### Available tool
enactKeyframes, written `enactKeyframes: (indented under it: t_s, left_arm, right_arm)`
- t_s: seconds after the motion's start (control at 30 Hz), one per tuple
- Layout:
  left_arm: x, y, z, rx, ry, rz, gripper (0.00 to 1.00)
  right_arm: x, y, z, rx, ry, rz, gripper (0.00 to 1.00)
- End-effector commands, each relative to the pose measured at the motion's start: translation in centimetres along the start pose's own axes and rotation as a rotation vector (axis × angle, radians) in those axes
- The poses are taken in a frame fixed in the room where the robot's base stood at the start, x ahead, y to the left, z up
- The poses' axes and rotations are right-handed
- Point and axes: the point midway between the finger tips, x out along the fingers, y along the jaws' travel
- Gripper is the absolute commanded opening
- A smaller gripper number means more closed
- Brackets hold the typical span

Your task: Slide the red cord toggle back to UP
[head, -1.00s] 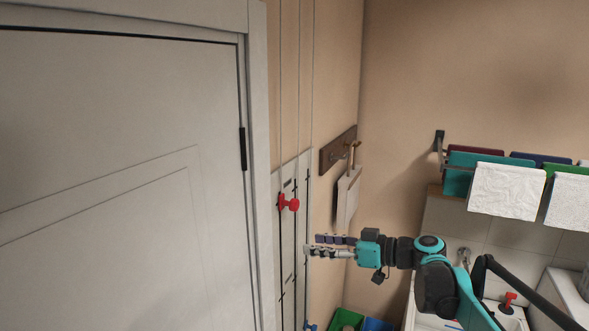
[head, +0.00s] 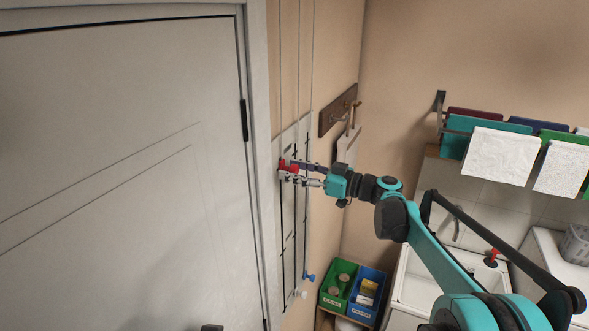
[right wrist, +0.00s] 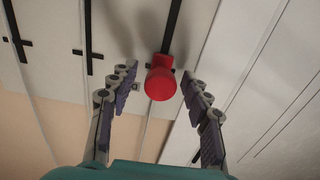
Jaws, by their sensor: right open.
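The red cord toggle (head: 283,164) sits on its cord near the upper part of the pale wall panel (head: 299,133), beside the door. In the right wrist view the toggle (right wrist: 160,84) is a round red knob standing out from a dark slot. My right gripper (head: 291,171) is at the toggle and partly covers it in the head view. In the right wrist view my right gripper (right wrist: 158,75) is open, one finger on each side of the knob, with gaps visible on both sides. No UP lettering is readable. My left gripper is not in view.
A blue toggle (head: 309,277) and a white toggle (head: 300,294) sit low on neighbouring cords. A wooden hook rack (head: 338,110) with a hanging item is right of the panel. Green (head: 337,286) and blue (head: 367,291) bins stand below. The door (head: 120,170) is at left.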

Motion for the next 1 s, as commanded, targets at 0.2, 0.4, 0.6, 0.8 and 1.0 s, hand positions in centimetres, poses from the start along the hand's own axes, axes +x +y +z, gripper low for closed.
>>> enactKeyframes:
  t_s: [0.2,0.4,0.6,0.8,1.0]
  left_arm:
    - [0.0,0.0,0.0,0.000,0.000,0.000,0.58]
    - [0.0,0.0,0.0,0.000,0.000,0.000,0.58]
    - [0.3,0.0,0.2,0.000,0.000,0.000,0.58]
    - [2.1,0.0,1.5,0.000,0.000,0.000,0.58]
    - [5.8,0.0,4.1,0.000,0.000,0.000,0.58]
  right_arm:
    - [0.0,0.0,0.0,0.000,0.000,0.000,0.38]
    - [0.0,0.0,0.0,0.000,0.000,0.000,0.00]
    - [0.0,0.0,0.4,0.000,0.000,0.000,0.00]
    - [0.0,0.0,3.4,0.000,-0.001,-0.001,0.00]
    - [0.0,-0.1,9.6,-0.001,-0.003,-0.002,0.00]
